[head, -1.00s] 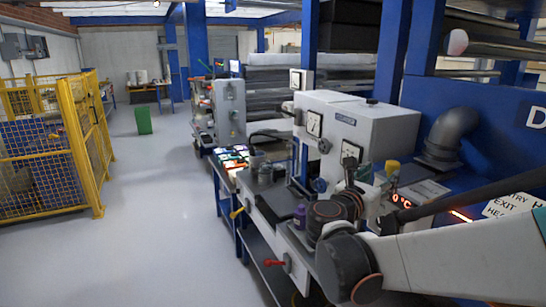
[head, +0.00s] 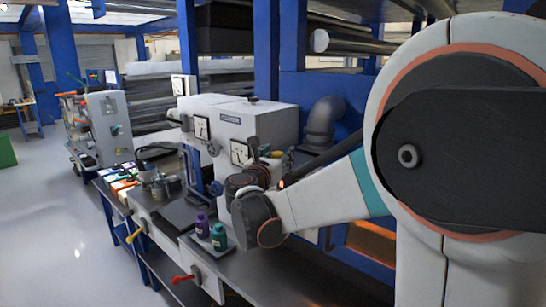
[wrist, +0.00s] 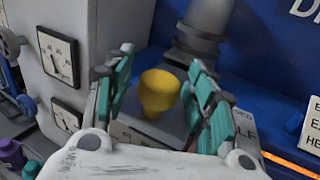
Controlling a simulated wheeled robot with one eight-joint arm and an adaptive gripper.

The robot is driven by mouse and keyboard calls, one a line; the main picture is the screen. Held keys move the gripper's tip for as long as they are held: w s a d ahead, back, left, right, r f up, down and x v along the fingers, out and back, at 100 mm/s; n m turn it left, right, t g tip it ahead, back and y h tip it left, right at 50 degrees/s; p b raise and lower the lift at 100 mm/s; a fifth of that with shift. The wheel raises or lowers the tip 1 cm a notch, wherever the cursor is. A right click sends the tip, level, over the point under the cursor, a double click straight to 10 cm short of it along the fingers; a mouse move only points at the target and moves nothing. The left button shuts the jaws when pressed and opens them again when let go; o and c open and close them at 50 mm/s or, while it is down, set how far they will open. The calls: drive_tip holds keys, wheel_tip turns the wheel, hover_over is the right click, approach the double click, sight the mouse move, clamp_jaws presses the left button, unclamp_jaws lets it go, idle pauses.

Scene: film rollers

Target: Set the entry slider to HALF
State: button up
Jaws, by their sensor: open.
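A yellow knob (wrist: 160,92), which looks like the slider's handle, stands on a grey plate in the middle of the wrist view. My gripper (wrist: 160,62) is open, with one teal-padded finger on each side of the knob. No firm contact can be made out. Part of a label, looking like the end of "HALF" (wrist: 243,142), shows to the right, behind the right finger. The rest of the slider's scale is hidden by my gripper. In the head view my gripper (head: 276,158) is small and partly hidden behind my wrist, at the machine's front right.
The white machine (head: 240,122) carries dial gauges (wrist: 58,58). A grey duct elbow (wrist: 205,25) rises behind the knob. A partly cut-off sign (wrist: 312,125) is at right. Purple (head: 202,226) and teal (head: 219,237) bottles stand on the bench below my wrist.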

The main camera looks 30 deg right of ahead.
clamp_jaws()
drive_tip(key=shift+w+d, duration=0.25)
drive_tip(key=shift+d, duration=0.4)
drive_tip(key=shift+w+d, duration=0.25)
drive_tip(key=shift+d, duration=0.4)
drive_tip(key=shift+w+d, duration=0.25)
drive_tip(key=shift+d, duration=0.4)
drive_tip(key=shift+a, duration=0.1)
unclamp_jaws()
drive_tip(key=shift+s, duration=0.1)
drive_tip(key=v, duration=1.2)
drive_tip(key=shift+s, duration=0.1)
